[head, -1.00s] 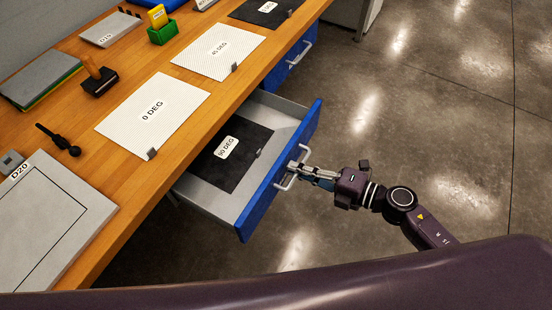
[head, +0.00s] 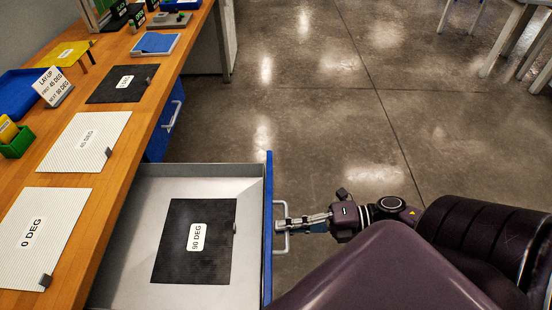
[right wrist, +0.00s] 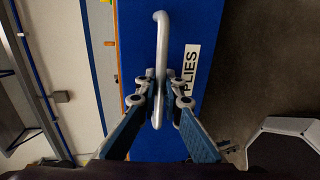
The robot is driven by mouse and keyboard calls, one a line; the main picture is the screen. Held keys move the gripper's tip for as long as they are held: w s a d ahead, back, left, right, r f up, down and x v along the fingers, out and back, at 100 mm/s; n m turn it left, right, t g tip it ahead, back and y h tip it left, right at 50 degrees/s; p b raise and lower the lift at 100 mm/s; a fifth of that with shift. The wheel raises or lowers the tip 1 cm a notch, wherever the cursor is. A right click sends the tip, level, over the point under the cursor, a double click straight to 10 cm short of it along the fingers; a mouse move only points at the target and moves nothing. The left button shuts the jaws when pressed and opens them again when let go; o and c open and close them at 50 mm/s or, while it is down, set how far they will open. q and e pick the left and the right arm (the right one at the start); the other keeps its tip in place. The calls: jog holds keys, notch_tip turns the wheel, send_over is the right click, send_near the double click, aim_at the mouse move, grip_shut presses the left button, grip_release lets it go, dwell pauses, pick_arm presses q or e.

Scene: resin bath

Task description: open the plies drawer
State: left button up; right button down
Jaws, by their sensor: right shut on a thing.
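The plies drawer (head: 143,216) stands pulled out from under the wooden bench in the head view. Its grey tray holds a black sheet labelled 90 DEG (head: 178,257). Its blue front (right wrist: 178,125) carries a white PLIES label (right wrist: 191,70) in the right wrist view. My right gripper (head: 281,225) is at the front, shut on the silver drawer handle (head: 287,238). In the right wrist view the fingers (right wrist: 158,92) close on the handle bar (right wrist: 161,45) from both sides. My left gripper is in neither view.
The bench top (head: 97,187) holds white sheets marked 0 DEG (head: 36,233) and 45 DEG (head: 88,140), a black sheet (head: 121,83), a green box (head: 18,143) and a sign (head: 53,86). Another blue drawer (head: 160,133) looks closed. The concrete floor (head: 330,110) right of the drawer is clear.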

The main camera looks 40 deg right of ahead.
dwell(0.3)
jog(key=c, duration=2.3)
grip_release()
jog(key=shift+c, duration=0.2)
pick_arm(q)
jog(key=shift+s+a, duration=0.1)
pick_arm(e)
jog(key=shift+s+d, duration=0.1)
jog(key=shift+d, duration=0.05)
jog(key=v, duration=1.2)
